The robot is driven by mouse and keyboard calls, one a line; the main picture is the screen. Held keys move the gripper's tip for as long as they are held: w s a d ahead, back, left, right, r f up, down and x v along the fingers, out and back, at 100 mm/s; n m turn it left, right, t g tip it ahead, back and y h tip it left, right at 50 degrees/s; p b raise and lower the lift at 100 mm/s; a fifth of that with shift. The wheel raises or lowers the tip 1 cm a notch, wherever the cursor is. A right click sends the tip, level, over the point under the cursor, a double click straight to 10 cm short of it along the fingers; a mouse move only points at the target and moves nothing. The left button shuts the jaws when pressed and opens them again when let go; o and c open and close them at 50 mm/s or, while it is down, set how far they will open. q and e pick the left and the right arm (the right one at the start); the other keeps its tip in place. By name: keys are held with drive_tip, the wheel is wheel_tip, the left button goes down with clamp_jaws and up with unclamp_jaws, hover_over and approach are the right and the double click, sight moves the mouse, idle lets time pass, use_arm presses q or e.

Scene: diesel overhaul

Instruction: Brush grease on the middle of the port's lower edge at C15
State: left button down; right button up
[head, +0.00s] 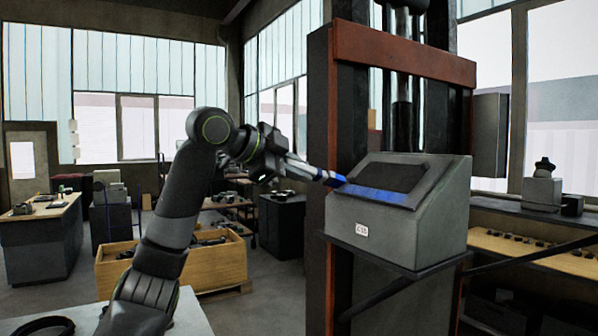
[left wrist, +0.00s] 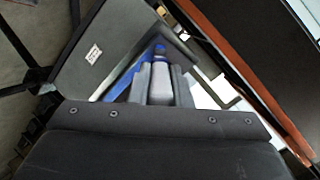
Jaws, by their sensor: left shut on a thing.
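A grey box with a sloped face (head: 400,232) carries a white label (head: 361,230) that seems to read C15; the label also shows in the left wrist view (left wrist: 94,54). Its sloped face has a dark port (head: 390,177) with a blue strip (head: 375,195) along the lower edge; the strip also shows in the left wrist view (left wrist: 122,80). My left gripper (head: 300,166) is shut on a brush (head: 325,177) with a blue end. The brush end is at the left end of the strip in the head view; I cannot tell whether it touches. My right gripper is out of view.
The box sits on a bracket against a tall frame with a red-brown crossbeam (head: 400,55). A wooden crate (head: 218,262) stands behind my left arm. A shelf with small parts (head: 530,248) is at the right.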

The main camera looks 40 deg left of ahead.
use_arm(q)
drive_tip(key=shift+s+a+r, duration=0.2)
drive_tip(key=shift+s+r, duration=0.35)
drive_tip(key=shift+r, duration=0.2)
drive_tip(key=shift+s+a+r, duration=0.25)
drive_tip(key=shift+s+r, duration=0.25)
drive_tip(key=shift+r, duration=0.25)
drive_tip(key=shift+s+a+r, duration=0.2)
drive_tip(key=shift+s+r, duration=0.35)
drive_tip(key=shift+r, duration=0.2)
drive_tip(key=shift+s+a+r, duration=0.2)
drive_tip(key=shift+s+r, duration=0.25)
drive_tip(key=shift+r, duration=0.2)
drive_tip(key=shift+s+a+r, duration=0.15)
drive_tip(key=shift+s+r, duration=0.3)
drive_tip(key=shift+r, duration=0.15)
drive_tip(key=shift+w+f, duration=0.15)
drive_tip(key=shift+f, duration=0.05)
drive_tip(key=w+f, duration=0.1)
drive_tip(key=w+f+b, duration=0.1)
drive_tip(key=f, duration=0.1)
drive_tip(key=w+d+f+b, duration=0.1)
drive_tip(key=shift+d+f, duration=0.1)
drive_tip(key=shift+f, duration=0.05)
drive_tip(key=shift+w+d+f, duration=0.3)
drive_tip(key=shift+w+f, duration=0.35)
drive_tip(key=shift+f, duration=0.25)
drive_tip(key=shift+w+d+f+b, duration=0.1)
drive_tip(key=shift+w+f+b, duration=0.2)
drive_tip(key=shift+f, duration=0.1)
